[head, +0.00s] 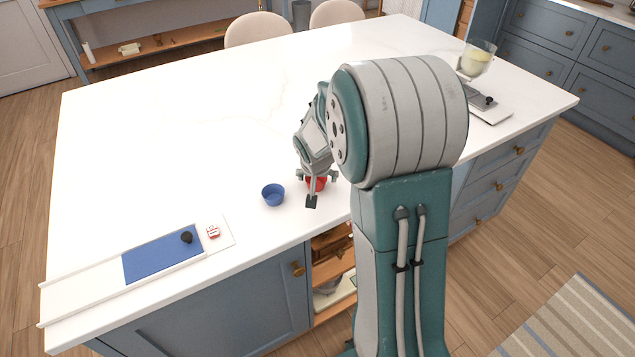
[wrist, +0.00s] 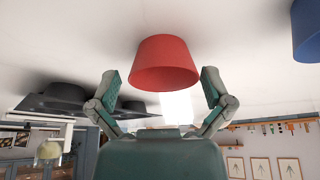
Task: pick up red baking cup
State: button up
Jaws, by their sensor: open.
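The red baking cup (head: 319,184) stands on the white island top, partly hidden behind my gripper in the head view. In the wrist view the red baking cup (wrist: 164,62) is whole and centred, with the countertop at the top of the picture. My gripper (wrist: 160,80) is open, one finger to each side of the cup. A gap shows between each finger and the cup's wall. In the head view my gripper (head: 314,188) is low over the counter at the cup.
A blue cup (head: 273,195) stands just left of the red one, also in the wrist view (wrist: 308,30). A white board with a blue panel (head: 160,258) and black knob lies front left. A bowl (head: 477,58) stands back right. The counter's middle and back left are clear.

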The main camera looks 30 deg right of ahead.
jog(key=shift+w+a+f, duration=0.1)
jog(key=shift+a+f, duration=0.05)
jog(key=shift+a, duration=0.4)
jog(key=c, duration=0.8)
jog(key=shift+d, duration=0.3)
